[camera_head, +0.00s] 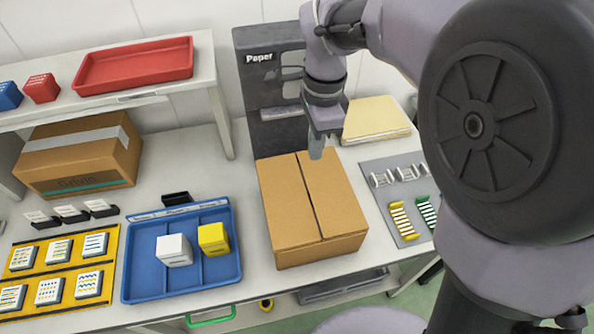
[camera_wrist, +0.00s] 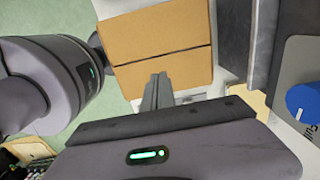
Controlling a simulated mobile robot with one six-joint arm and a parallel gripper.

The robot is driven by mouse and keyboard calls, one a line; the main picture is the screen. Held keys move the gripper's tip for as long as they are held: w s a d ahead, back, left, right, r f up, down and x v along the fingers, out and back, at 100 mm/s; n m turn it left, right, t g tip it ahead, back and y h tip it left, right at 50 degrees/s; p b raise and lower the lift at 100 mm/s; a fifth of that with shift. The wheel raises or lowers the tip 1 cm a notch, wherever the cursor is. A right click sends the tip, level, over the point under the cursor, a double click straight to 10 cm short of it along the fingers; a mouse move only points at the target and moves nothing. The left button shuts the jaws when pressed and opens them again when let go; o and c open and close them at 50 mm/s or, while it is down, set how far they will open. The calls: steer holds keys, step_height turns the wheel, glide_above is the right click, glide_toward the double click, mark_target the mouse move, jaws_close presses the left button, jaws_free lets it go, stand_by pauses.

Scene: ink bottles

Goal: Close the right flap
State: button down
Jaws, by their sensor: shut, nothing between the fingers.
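A brown cardboard box (camera_head: 298,252) stands on the white table in the middle of the head view. Its right flap (camera_head: 336,195) and left flap (camera_head: 285,205) both lie about flat over the top, with a thin dark seam between them. The box top also shows in the wrist view (camera_wrist: 150,30), with the seam running across it. My gripper (camera_head: 317,152) is shut and empty, pointing down at the back edge of the box, close to the right flap. Its fingertips (camera_wrist: 158,78) overlap the box top in the wrist view; I cannot tell whether they touch it.
A blue tray (camera_head: 140,270) with a white and a yellow box stands left of the carton. A grey mat (camera_head: 377,180) with small items lies to its right. A dark paper dispenser (camera_head: 262,75) and a tan stack (camera_head: 375,117) stand behind. A shelf carries a red tray (camera_head: 135,64).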

mark_target(311, 190)
step_height(311, 190, down, 13)
steer(key=b, duration=0.5)
steer(key=shift+a+r, duration=0.1)
steer(key=shift+r, duration=0.1)
steer(key=shift+f, duration=0.1)
